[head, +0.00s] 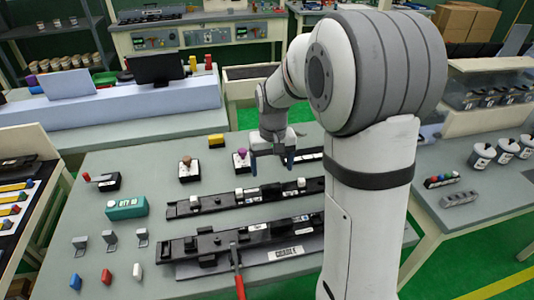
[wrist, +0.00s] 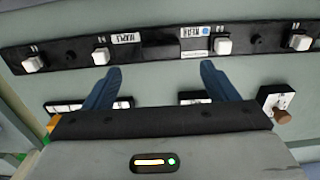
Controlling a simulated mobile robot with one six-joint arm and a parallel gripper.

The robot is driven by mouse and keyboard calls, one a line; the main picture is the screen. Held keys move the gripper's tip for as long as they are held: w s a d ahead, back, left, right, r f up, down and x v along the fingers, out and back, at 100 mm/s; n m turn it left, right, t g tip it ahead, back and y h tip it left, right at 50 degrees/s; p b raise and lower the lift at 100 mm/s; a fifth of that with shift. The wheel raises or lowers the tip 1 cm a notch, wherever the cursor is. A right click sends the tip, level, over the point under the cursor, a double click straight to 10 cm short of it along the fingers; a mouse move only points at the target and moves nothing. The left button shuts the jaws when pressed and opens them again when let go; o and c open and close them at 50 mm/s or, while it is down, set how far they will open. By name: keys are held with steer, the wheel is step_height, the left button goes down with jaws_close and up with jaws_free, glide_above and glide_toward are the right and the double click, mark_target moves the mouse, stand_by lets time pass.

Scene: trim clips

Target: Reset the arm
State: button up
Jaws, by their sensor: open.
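My gripper (head: 272,162) is open and empty. It hangs from my arm above the far part of the grey-green work table (head: 110,165), with its fingers pointing down. In the wrist view its two blue fingers (wrist: 157,85) are spread wide with nothing between them. Beyond the fingertips lies a long black rail (wrist: 155,48) with several white blocks on it. In the head view, this rail (head: 235,199) seems to lie on the table nearer than the gripper.
A second black rail (head: 205,242) lies nearer, with a red-handled tool (head: 239,275) across it. A teal box (head: 127,207), grey brackets (head: 142,238) and small coloured pieces (head: 107,275) stand at left. Small black stands, one with a purple knob (head: 241,154), are near the gripper.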

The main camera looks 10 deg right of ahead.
steer(key=s+r+t, duration=0.1)
steer(key=s+r, duration=0.2)
steer(key=s, duration=0.7)
steer(key=s+d+r+t, duration=0.1)
steer(key=s+r, duration=0.3)
steer(key=s, duration=0.7)
steer(key=shift+r+t, duration=0.2)
steer(key=shift+t, duration=0.3)
steer(key=shift+c, duration=0.3)
